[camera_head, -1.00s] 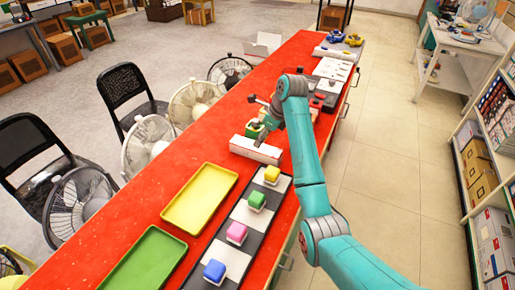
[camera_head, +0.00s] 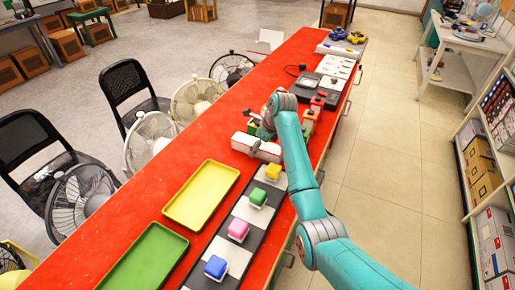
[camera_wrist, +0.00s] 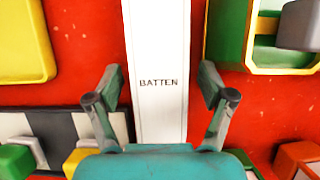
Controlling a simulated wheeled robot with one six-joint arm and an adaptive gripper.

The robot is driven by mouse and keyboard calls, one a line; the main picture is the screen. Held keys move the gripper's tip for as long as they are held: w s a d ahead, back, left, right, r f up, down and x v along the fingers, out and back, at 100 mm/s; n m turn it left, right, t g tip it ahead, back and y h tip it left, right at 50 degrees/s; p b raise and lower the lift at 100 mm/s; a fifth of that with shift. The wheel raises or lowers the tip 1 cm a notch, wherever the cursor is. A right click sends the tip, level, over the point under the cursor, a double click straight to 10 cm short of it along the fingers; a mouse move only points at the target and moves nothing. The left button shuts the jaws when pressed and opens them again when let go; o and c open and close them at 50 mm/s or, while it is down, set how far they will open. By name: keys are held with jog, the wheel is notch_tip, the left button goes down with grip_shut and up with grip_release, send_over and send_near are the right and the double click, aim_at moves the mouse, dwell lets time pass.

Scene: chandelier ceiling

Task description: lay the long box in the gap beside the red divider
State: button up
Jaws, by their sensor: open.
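The long white box (camera_head: 243,142) lies on the red table top, past the yellow tray. In the wrist view the long box (camera_wrist: 158,45) carries the word BATTEN. My gripper (camera_wrist: 160,86) is open, with one finger on each side of the box and red table showing beside them. In the head view my gripper (camera_head: 264,133) is low over the box and partly hidden by my arm. A green open-topped container (camera_wrist: 250,55) stands to the right of the box in the wrist view. I cannot make out the red divider or its gap.
A yellow tray (camera_head: 166,205) and a green tray (camera_head: 110,281) lie on the table's left side. A black-and-white strip with several coloured blocks, one of them pink (camera_head: 238,230), runs beside them. Fans and chairs stand left.

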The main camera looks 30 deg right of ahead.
jog(key=c, duration=1.5)
jog(key=shift+o, duration=0.2)
notch_tip(320, 180, up, 10)
jog(key=shift+r, duration=0.1)
